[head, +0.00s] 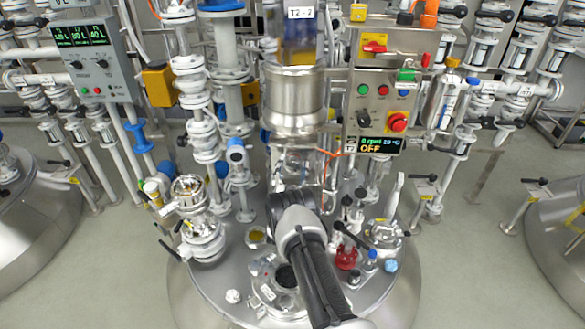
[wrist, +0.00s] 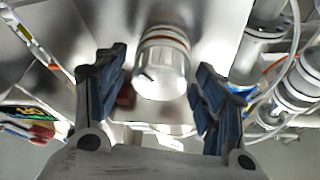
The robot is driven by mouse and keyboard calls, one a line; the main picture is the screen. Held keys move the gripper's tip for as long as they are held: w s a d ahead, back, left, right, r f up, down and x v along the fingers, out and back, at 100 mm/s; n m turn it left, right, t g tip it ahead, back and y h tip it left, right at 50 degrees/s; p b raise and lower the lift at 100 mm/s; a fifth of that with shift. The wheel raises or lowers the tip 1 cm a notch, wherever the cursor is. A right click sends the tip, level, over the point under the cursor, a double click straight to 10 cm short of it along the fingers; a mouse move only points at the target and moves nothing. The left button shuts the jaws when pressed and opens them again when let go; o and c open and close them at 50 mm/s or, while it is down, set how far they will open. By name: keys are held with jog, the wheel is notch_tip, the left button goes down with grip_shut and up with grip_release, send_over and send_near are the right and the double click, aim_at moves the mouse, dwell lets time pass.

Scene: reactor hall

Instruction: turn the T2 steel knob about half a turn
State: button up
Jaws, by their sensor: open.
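In the wrist view a steel knob (wrist: 160,70), a bright ribbed cylinder with a reddish ring around its base and a dark mark near its front edge, sits between the fingers of my gripper (wrist: 161,62). The two dark fingers with blue-grey pads are spread wide, one on each side of the knob, with a visible gap on both sides. The knob fits against a shiny metal surface. In the head view my arm reaches up over the vessel lid towards the area below the steel column marked T2-2; the fingertips and the knob are hidden there.
The control box (head: 385,110) with coloured buttons and a lit display reading OFF hangs to the right of the column (head: 293,100). White valve piping (head: 205,235) stands left on the lid. A red fitting (head: 347,257) and black-handled valves crowd the right. Tubes show right in the wrist view.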

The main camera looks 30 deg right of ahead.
jog(key=shift+c, duration=0.4)
jog(key=c, duration=0.9)
jog(key=shift+o, duration=0.2)
jog(key=shift+m, duration=0.3)
